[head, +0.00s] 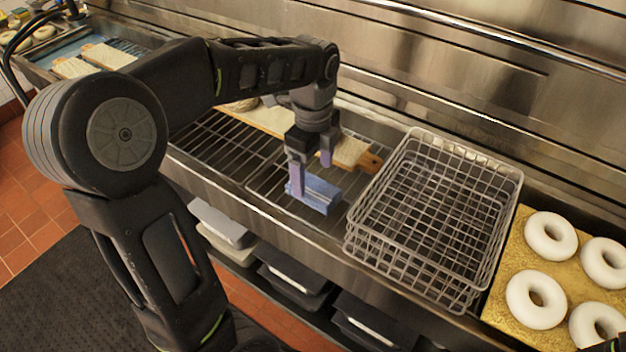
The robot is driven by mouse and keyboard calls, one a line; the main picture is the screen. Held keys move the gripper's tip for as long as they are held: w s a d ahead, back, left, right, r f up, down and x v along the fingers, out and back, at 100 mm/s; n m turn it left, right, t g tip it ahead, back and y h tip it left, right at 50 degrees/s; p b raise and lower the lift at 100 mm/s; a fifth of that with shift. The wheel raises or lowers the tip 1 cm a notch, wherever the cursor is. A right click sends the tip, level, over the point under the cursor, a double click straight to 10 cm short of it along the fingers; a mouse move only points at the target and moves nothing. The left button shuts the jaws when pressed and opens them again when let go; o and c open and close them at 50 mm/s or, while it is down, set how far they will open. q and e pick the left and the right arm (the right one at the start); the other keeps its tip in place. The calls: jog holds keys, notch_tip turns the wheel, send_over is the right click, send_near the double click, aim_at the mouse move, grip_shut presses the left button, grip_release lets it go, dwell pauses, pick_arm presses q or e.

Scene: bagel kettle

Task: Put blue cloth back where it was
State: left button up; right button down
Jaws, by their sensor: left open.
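The blue cloth (318,193) lies folded as a small block on the wire rack (262,178) in the steel counter, left of the wire basket. My left gripper (309,178) points down at the cloth from above. Its jaws are apart, with one finger at the cloth's left end and the other behind it. I cannot tell whether the fingers touch the cloth.
An empty wire basket (432,205) stands right of the cloth. A board of white bagels (540,298) is at the far right. A wooden board (368,160) lies behind my gripper. Grey lidded bins (225,222) sit on a shelf below the counter.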

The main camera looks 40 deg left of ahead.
aim_at(313, 187)
pick_arm(q)
notch_tip(313, 187, up, 8)
jog(key=shift+p, duration=0.45)
jog(key=shift+s, duration=0.1)
dwell(0.6)
